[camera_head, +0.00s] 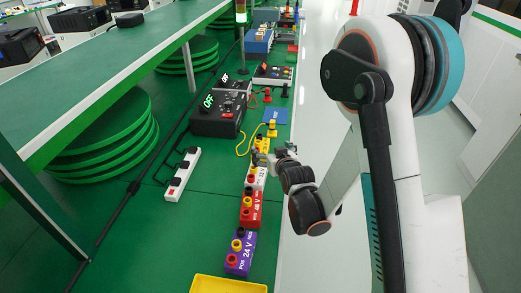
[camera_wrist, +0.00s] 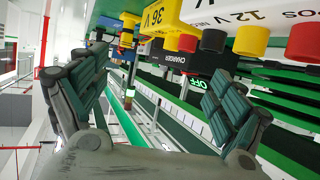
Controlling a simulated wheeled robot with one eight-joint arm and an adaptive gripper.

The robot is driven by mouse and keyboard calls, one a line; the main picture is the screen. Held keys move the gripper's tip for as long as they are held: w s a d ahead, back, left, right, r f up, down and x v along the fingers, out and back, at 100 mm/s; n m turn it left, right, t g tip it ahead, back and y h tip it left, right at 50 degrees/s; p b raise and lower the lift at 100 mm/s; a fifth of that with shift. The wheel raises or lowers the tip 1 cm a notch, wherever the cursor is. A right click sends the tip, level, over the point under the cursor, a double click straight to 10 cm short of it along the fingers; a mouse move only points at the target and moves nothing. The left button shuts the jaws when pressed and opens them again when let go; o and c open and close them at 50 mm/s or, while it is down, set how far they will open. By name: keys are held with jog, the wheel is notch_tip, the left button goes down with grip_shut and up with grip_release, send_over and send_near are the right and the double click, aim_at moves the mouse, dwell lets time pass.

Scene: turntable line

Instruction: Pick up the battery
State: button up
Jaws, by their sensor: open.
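Several block batteries with coloured knobs stand in a row along the green table's right edge in the head view: a purple 24 V one (camera_head: 239,254), a red 48 V one (camera_head: 250,210), a white 12 V one (camera_head: 258,178) and a yellow one (camera_head: 262,144) partly hidden by my gripper. My gripper (camera_head: 267,157) is over the row near the white and yellow batteries. In the wrist view, my gripper (camera_wrist: 155,98) has its fingers wide apart with no battery between them. The yellow 36 V battery (camera_wrist: 172,24) and white 12 V battery (camera_wrist: 270,22) appear upside down at the top.
A yellow tray (camera_head: 228,285) is at the front of the table. A white power strip (camera_head: 183,175) and black boxes with green OFF displays (camera_head: 216,118) stand left of the row. Stacked green discs (camera_head: 105,140) fill the left, under a raised shelf (camera_head: 130,62).

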aim_at(261, 143)
jog(key=x, duration=0.6)
jog(key=shift+w+f, duration=0.1)
jog(key=x, duration=0.1)
jog(key=b+x, duration=0.1)
jog(key=x, duration=0.1)
jog(key=b+x, duration=0.1)
jog(key=x, duration=0.1)
jog(key=shift+a+f, duration=0.15)
jog(key=shift+a, duration=0.25)
jog(key=shift+w, duration=0.4)
jog(key=c, duration=1.9)
